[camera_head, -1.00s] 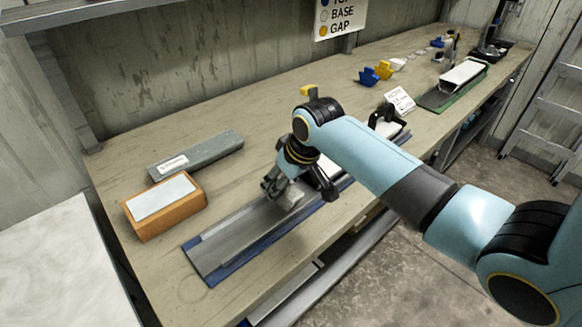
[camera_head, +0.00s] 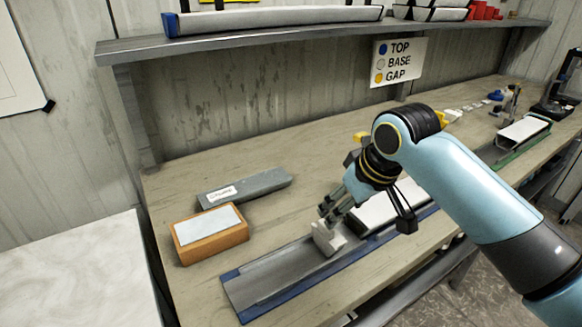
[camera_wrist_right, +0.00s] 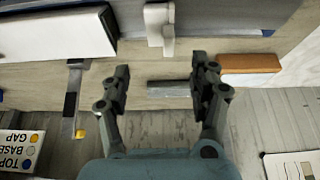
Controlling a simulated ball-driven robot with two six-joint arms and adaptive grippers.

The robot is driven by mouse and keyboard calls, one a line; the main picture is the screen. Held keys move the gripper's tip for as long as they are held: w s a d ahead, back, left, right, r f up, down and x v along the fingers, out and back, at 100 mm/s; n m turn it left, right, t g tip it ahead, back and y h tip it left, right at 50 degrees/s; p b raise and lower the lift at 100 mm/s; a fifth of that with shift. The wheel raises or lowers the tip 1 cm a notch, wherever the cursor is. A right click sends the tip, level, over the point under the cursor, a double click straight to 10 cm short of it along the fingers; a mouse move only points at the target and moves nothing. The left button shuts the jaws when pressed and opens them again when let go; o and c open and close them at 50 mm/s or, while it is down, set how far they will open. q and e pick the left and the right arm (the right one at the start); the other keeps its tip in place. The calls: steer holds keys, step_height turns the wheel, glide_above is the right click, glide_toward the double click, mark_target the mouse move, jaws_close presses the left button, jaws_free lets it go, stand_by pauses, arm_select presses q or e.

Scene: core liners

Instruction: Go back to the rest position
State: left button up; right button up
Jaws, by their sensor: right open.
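My right gripper (camera_head: 335,209) hangs above the long grey tray with blue edges (camera_head: 262,285) on the workbench. In the right wrist view its two fingers (camera_wrist_right: 162,82) are spread apart with nothing between them. A small pale block (camera_head: 328,239) sits in the tray just below the fingertips. In the right wrist view this pale block (camera_wrist_right: 160,28) lies beyond the fingertips, apart from them. A white liner piece (camera_head: 375,209) lies in the tray beyond the gripper, partly hidden by my arm. My left gripper is not in view.
An orange box with a pale top (camera_head: 209,232) and a grey bar (camera_head: 245,187) lie on the bench left of the tray. A shelf (camera_head: 300,34) with white liners runs along the wall above, with a TOP/BASE/GAP sign (camera_head: 398,62) under it. A green tray (camera_head: 512,150) stands at right.

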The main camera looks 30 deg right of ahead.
steer(key=s+a+r+g+h, duration=0.1)
steer(key=s+a, duration=0.1)
steer(key=s, duration=0.9)
steer(key=s+a+r, duration=0.1)
steer(key=s+a, duration=0.1)
steer(key=s, duration=0.9)
step_height(320, 180, down, 37)
steer(key=s+d+g+b, duration=0.2)
steer(key=d+b, duration=0.1)
steer(key=b, duration=0.7)
steer(key=s+f+b, duration=0.7)
steer(key=s+f, duration=1.1)
steer(key=f, duration=0.4)
steer(key=shift+d+g, duration=0.4)
